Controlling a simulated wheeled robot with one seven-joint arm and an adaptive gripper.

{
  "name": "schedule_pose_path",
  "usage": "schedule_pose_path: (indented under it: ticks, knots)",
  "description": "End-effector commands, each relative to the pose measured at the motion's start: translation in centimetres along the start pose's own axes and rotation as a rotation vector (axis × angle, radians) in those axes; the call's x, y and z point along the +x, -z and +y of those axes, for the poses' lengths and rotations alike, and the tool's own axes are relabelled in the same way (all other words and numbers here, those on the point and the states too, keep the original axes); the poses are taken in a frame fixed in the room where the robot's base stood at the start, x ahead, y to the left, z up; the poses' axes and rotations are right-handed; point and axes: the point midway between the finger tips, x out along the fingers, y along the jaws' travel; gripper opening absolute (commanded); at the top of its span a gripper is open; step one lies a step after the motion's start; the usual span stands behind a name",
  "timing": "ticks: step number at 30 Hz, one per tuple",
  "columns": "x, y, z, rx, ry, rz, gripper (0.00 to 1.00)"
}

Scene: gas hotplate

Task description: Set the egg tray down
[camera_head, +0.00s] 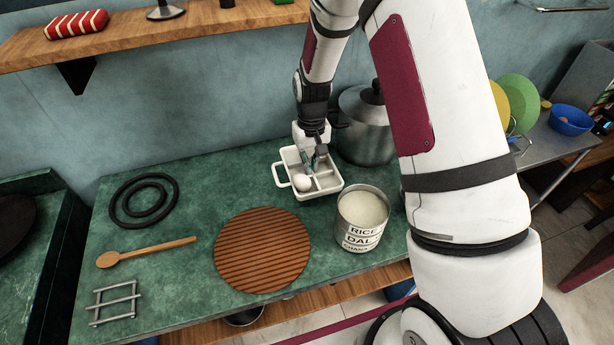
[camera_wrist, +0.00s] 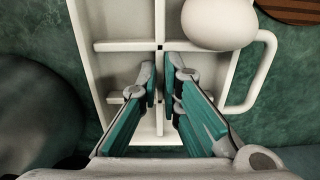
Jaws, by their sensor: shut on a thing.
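The egg tray (camera_head: 328,186) is white, with dividers and a loop handle at its left side in the head view. It is at the back of the green counter, and I cannot tell whether it touches the surface. A white egg (camera_head: 302,182) sits in its front-left compartment. My gripper (camera_head: 318,156) reaches down into the tray from above. In the wrist view my gripper (camera_wrist: 160,80) is shut on a thin inner divider of the tray (camera_wrist: 118,46). The egg (camera_wrist: 218,20) and the handle show at the upper right there.
A steel pot (camera_head: 366,130) stands close behind and right of the tray. A rice tin (camera_head: 361,218) stands in front, near its right corner. A ribbed brown round mat (camera_head: 262,250) lies front left. A wooden spoon (camera_head: 146,252) and black rings (camera_head: 144,200) lie farther left.

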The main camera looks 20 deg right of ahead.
Motion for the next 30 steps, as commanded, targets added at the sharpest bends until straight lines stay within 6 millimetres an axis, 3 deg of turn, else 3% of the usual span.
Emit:
schedule_pose_path:
  ticks: [11, 23, 24, 26, 30]
  knots:
    - [3.9, -0.1, 0.0, 0.0, 0.0, -0.002, 0.0]
    - [4.4, 0.1, 0.0, 0.0, 0.0, 0.001, 0.0]
    - [4.4, 0.0, 0.0, 0.0, 0.0, 0.001, 0.15]
    - [4.3, 0.0, 0.0, 0.0, 0.0, 0.001, 0.26]
    - [4.3, 0.0, 0.0, 0.0, 0.0, 0.001, 0.26]
